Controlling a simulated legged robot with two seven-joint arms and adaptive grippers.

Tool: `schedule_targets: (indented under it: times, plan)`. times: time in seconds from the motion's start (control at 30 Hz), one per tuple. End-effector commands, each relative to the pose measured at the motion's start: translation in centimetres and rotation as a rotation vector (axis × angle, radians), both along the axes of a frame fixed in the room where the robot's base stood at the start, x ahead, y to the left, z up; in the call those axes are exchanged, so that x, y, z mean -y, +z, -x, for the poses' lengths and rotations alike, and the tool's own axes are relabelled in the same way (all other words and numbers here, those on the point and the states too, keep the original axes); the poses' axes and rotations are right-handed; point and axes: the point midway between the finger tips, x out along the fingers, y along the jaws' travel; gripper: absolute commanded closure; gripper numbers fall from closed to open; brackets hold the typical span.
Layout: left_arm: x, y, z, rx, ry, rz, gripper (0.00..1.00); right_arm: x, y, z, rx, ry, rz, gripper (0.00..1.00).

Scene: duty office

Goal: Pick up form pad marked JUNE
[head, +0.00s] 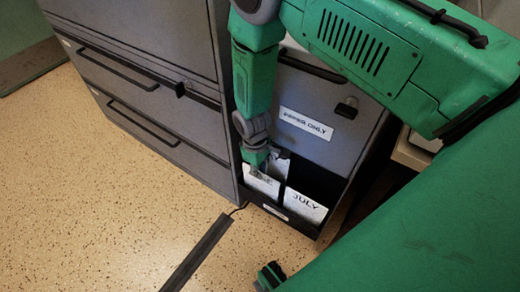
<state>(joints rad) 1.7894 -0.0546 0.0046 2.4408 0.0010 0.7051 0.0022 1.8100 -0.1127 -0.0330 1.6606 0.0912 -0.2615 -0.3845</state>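A white form pad (262,187) stands in the left part of a dark holder (272,207) low on the grey cabinet front. Its lettering is partly covered by my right gripper; only an end like "E" shows. A second white pad (304,207), marked JULY, stands to its right in the holder. My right gripper (259,168) points down at the top of the left pad, its fingers overlapping the pad's upper part. The fingers are small and partly hidden, so I cannot tell whether they are closed on it.
The cabinet (306,130) bears a label ending in "ONLY" above the holder. A grey drawer cabinet (150,85) with dark handles stands to the left. A dark strip (197,252) lies on the speckled floor (90,200), which is otherwise clear at left.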

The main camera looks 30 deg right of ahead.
Motion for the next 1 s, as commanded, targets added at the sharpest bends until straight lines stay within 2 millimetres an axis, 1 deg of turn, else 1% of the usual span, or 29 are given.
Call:
schedule_targets:
  times: [0.03, 0.1, 0.2, 0.27, 0.47, 0.5, 0.53, 0.87, 1.0]
  plan:
    - [0.0, -0.8, 0.0, 0.000, 0.000, 0.000, 0.43, 0.0, -1.2, 0.1, -0.002, 0.000, 0.001, 0.90]
    - [0.0, -1.6, 0.0, 0.000, 0.000, 0.000, 0.43, 0.1, -2.4, 0.0, -0.001, -0.001, 0.000, 0.90]
    - [0.0, -2.2, 0.0, 0.000, 0.000, 0.000, 0.43, 0.2, -3.8, 0.2, -0.002, -0.002, 0.000, 0.90]
    - [0.0, -2.4, 0.0, 0.000, 0.000, 0.000, 0.43, 0.2, -4.2, 0.2, -0.001, -0.002, 0.001, 0.90]
    - [0.0, -2.2, 0.0, 0.000, 0.000, 0.000, 0.43, 0.2, -4.1, 0.2, 0.000, -0.001, 0.001, 0.90]
    - [0.0, -2.2, 0.0, 0.000, 0.000, 0.000, 0.43, 0.2, -4.1, 0.2, 0.000, -0.001, 0.001, 0.93]
    - [0.0, -2.2, 0.0, 0.000, 0.000, 0.000, 0.43, 0.2, -4.1, 0.2, 0.000, -0.001, 0.001, 1.00]
    - [0.0, -2.2, 0.0, 0.000, 0.000, 0.000, 0.43, 0.2, -4.1, 0.2, 0.000, -0.001, 0.000, 1.00]
    - [0.0, -1.9, 0.0, 0.000, 0.000, 0.000, 0.43, 0.1, -3.8, 0.3, 0.000, -0.001, 0.000, 1.00]
